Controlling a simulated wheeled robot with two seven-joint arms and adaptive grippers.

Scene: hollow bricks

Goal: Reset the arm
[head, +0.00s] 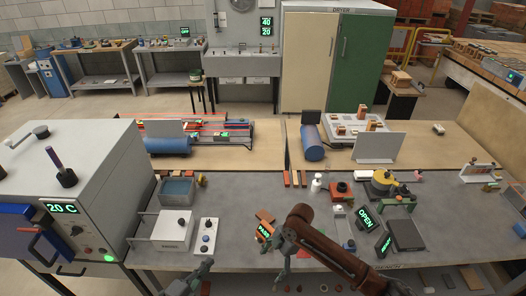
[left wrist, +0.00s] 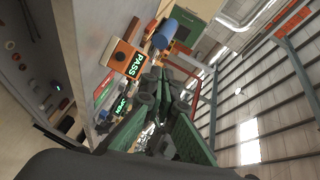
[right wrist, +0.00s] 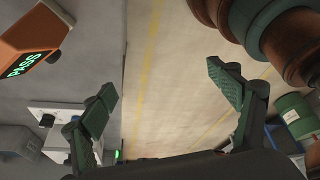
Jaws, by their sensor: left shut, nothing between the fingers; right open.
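My left gripper (head: 190,281) is at the bottom edge of the head view, in front of the bench's front edge. In the left wrist view its fingers (left wrist: 155,88) are together with nothing between them. My right gripper (head: 278,250) hangs near the bench's front edge, beside the orange PASS device (head: 264,231), at the end of my brown arm. In the right wrist view its green-padded fingers (right wrist: 162,82) are wide apart and empty, above the floor. The PASS device also shows in the right wrist view (right wrist: 32,38) and the left wrist view (left wrist: 126,58).
The grey bench (head: 230,190) holds a white box (head: 172,230), a switch panel (head: 205,238), an OPEN sign (head: 367,218) and a yellow round device (head: 383,184). A large grey machine (head: 110,190) stands at the left. Blue cylinders (head: 312,143) and a white panel lie behind.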

